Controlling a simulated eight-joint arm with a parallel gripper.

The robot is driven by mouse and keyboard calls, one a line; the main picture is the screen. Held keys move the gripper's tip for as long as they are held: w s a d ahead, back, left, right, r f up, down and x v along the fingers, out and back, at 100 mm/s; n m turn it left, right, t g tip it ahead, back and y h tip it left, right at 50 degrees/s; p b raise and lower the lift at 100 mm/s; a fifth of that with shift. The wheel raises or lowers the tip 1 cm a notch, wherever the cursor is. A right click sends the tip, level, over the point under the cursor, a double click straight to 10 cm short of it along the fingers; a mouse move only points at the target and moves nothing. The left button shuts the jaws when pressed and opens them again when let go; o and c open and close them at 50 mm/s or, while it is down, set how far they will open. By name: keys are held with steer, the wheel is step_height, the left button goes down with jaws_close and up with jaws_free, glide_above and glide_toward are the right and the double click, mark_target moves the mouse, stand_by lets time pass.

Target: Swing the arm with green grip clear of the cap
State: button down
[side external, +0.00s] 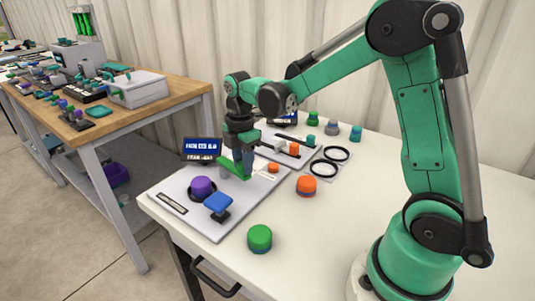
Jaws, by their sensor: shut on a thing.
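My gripper (243,165) points down over the light grey board at the front left of the white table. It is shut on the green grip (234,169), a slim green bar low between the fingers. The fingers partly hide the grip and whatever arm it belongs to. A purple cap (202,187) sits in a dark ring on the board, left of and nearer than the grip. The grip's left end looks close to the cap, with a small gap in this view. I cannot tell whether the arm is over any part of the cap.
A blue square paddle (217,202) on a dark base stands in front of the grip. A small orange knob (273,168) is right of my gripper. A loose orange cap (306,185) and green cap (260,238) stand on the table. A small screen (202,149) stands behind the board.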

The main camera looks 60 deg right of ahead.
steer(key=c, duration=0.6)
jaws_free()
steer(key=shift+r, duration=2.8)
steer(key=shift+s+a+r, duration=0.1)
steer(key=shift+s+r, duration=0.05)
steer(key=s+a+m+t, duration=0.6)
steer(key=s+m+t, duration=0.1)
steer(key=m, duration=0.9)
steer(key=shift+s+r, duration=0.45)
steer(key=shift+s, duration=0.35)
